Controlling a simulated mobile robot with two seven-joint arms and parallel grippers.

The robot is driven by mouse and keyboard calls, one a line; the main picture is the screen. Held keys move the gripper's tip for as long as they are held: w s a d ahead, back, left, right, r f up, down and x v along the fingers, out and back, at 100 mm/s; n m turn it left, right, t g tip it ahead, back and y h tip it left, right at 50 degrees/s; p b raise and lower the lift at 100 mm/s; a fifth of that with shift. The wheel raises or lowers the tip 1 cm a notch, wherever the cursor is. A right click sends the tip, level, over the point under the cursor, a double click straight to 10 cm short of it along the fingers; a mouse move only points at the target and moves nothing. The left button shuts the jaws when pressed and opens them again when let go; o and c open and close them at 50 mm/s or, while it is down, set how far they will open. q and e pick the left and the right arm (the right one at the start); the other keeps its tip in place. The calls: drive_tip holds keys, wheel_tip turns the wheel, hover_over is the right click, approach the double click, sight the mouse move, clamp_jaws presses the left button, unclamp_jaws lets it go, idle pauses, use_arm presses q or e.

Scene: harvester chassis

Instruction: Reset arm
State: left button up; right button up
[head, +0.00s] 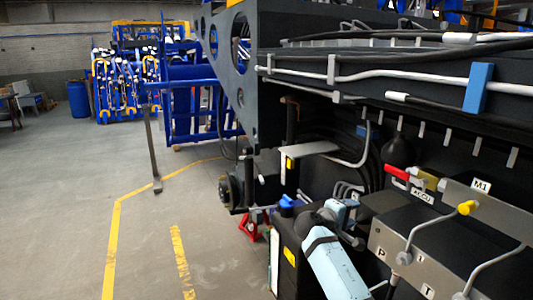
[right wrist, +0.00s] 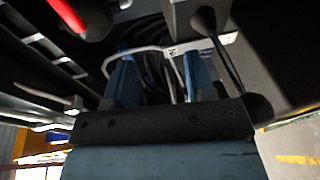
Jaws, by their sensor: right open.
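My right gripper (head: 347,212) is at the lower middle of the head view, at the end of my light-blue arm, in front of the dark chassis side. In the right wrist view my right gripper (right wrist: 160,75) has its two blue fingers apart with nothing held between them. Dark hoses and a light curved pipe show behind the fingers. A red-handled valve (head: 397,173) by the ACCU label is up and right of the gripper, apart from it. My left gripper is not in view.
The harvester chassis (head: 300,95) with hoses and pipes fills the right side. A grey valve block (head: 405,250) with a yellow knob (head: 466,208) is at lower right. A post (head: 152,150) and blue barrel (head: 78,100) stand left. The floor at left is mostly clear.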

drive_tip(key=s+a+f+n+t+y+p, duration=0.1)
drive_tip(key=s+f+y, duration=0.4)
drive_tip(key=s+f, duration=0.55)
drive_tip(key=s+a+f+y+p, duration=0.15)
drive_tip(key=s+f+y, duration=0.4)
drive_tip(key=f, duration=0.85)
drive_tip(key=s+a+f+m+y, duration=0.1)
drive_tip(key=s+a+m+y, duration=0.1)
drive_tip(key=s, duration=1.2)
drive_tip(key=s+a+f+m+t+y+p, duration=0.1)
drive_tip(key=s+y, duration=0.3)
drive_tip(key=s, duration=1.1)
drive_tip(key=shift+a+m, duration=0.7)
drive_tip(key=shift+m, duration=0.1)
drive_tip(key=shift+f, duration=0.15)
drive_tip(key=shift+c, duration=0.7)
drive_tip(key=shift+s+d, duration=0.1)
